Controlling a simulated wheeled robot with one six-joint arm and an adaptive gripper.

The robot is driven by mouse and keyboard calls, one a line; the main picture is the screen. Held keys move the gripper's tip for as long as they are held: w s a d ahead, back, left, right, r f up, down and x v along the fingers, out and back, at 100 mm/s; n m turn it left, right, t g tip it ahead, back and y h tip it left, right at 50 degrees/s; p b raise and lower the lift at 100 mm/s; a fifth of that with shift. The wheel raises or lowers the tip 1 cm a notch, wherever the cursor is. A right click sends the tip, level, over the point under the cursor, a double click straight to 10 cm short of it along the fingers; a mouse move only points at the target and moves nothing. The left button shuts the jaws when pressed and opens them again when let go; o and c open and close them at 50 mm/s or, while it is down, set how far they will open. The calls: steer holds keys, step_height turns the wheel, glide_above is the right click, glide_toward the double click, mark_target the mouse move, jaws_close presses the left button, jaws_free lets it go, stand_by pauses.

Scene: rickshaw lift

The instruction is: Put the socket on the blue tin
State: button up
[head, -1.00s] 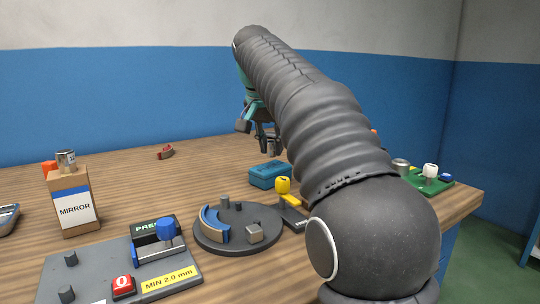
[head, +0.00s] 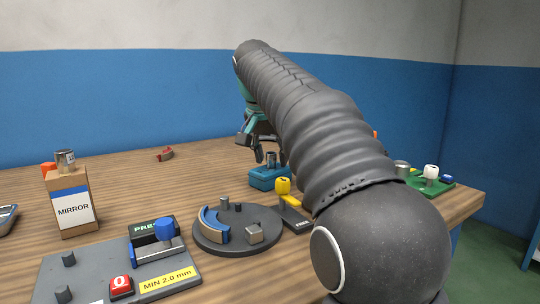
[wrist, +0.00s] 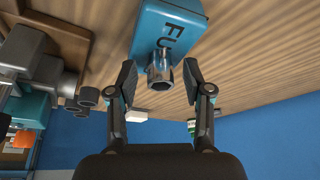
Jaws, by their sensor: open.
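The blue tin (head: 268,180) sits on the wooden table in the head view, beyond the yellow-knobbed piece. In the wrist view the tin (wrist: 160,22) shows part of its lettering, "FU". The metal socket (wrist: 160,68) appears upright on the tin's top in the wrist view, near one end. In the head view the socket (head: 271,158) shows small above the tin. My gripper (wrist: 159,82) is open, with one finger on each side of the socket and visible gaps between. In the head view my gripper (head: 264,157) is just above the tin, partly behind my arm.
A MIRROR box (head: 73,208) with a metal cylinder on top stands at the left. A round dark tray (head: 236,246) and a grey panel (head: 115,270) are in front. A green board (head: 436,186) lies at the right. The table's back left is mostly clear.

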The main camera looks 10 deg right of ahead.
steer(key=p+v, duration=0.4)
steer(key=v, duration=0.8)
steer(key=shift+r, duration=0.1)
